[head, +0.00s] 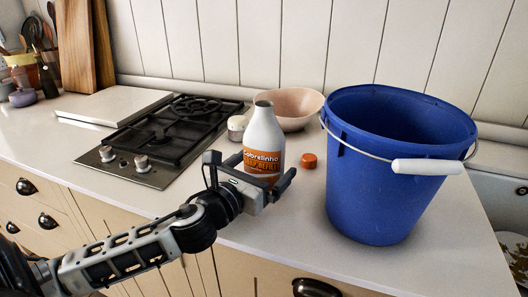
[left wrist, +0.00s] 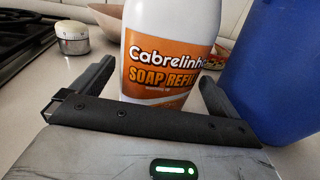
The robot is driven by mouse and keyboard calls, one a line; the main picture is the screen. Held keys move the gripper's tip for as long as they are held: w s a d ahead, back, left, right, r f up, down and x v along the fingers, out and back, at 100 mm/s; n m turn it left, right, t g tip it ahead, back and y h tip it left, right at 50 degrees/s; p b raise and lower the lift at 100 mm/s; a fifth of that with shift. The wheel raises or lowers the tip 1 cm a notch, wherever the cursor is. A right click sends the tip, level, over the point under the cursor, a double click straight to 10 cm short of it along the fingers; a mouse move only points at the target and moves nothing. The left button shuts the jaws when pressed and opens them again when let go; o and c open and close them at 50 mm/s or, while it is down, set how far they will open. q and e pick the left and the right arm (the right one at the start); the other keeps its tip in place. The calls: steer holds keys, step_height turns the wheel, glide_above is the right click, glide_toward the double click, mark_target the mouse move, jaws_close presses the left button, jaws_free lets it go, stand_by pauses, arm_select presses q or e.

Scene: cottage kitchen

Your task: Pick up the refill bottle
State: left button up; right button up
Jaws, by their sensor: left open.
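The refill bottle (head: 264,138) is white with an orange label and stands upright, uncapped, on the counter. In the left wrist view the bottle (left wrist: 166,48) shows the words "SOAP REFILL" and stands between the finger lines. My left gripper (head: 264,178) is open in front of the bottle, its fingers on either side of the bottle's lower part. In the left wrist view the open gripper (left wrist: 155,85) has a visible gap at the left finger; contact on the right cannot be told. My right gripper is not in view.
A large blue bucket (head: 385,190) with a white handle stands right of the bottle. An orange cap (head: 308,160) lies between them. A gas hob (head: 165,135) is at left. The front counter is clear.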

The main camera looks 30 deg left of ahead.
mark_target(269, 159)
arm_select(q)
steer(key=w, duration=0.3)
steer(key=shift+w+a, duration=0.1)
steer(key=shift+w, duration=0.15)
steer(key=c, duration=1.4)
steer(key=shift+r, duration=0.1)
